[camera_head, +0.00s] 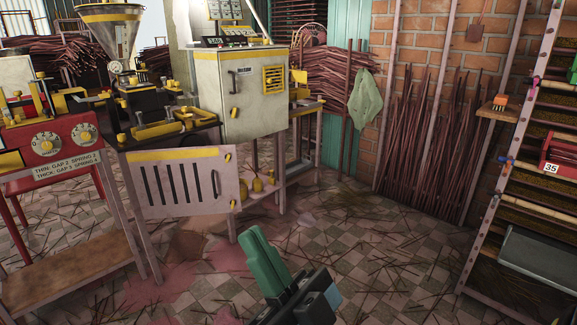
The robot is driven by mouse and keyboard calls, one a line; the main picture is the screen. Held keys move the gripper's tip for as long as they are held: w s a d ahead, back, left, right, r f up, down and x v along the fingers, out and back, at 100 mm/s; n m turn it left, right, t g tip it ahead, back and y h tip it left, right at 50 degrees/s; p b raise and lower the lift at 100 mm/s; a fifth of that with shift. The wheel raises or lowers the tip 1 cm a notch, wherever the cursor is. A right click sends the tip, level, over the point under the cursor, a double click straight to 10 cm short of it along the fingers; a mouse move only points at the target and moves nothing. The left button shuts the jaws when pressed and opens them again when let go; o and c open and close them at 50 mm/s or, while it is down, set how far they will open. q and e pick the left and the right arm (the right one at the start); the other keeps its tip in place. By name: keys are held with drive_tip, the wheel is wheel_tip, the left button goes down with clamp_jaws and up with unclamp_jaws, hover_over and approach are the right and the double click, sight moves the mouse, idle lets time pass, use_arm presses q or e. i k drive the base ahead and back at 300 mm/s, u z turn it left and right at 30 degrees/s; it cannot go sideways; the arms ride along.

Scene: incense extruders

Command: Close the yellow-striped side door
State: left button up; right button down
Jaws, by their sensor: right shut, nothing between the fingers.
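The side door (183,183) is a pale panel with a yellow stripe along its top edge, dark vertical slots and a small dark handle (214,183) near its right side. It stands upright below the black machine top, left of the grey cabinet, and appears swung out from the stand. A yellow fitting (232,204) is at its lower right edge. My right gripper (255,243), with green fingers, is shut and empty, in front of the door, below and right of its lower right corner in the picture. A gap shows between them. My left gripper is not in view.
A red machine (45,140) on a stand is close on the left. The grey cabinet (255,98) stands behind right of the door, with yellow pieces on a low shelf. Bundled sticks (430,150) lean on the brick wall. A rack (530,170) bounds the right. The stick-strewn floor between is open.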

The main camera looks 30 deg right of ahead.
sight(186, 182)
drive_tip(key=z, duration=0.55)
drive_tip(key=i, duration=1.35)
drive_tip(key=u, duration=0.75)
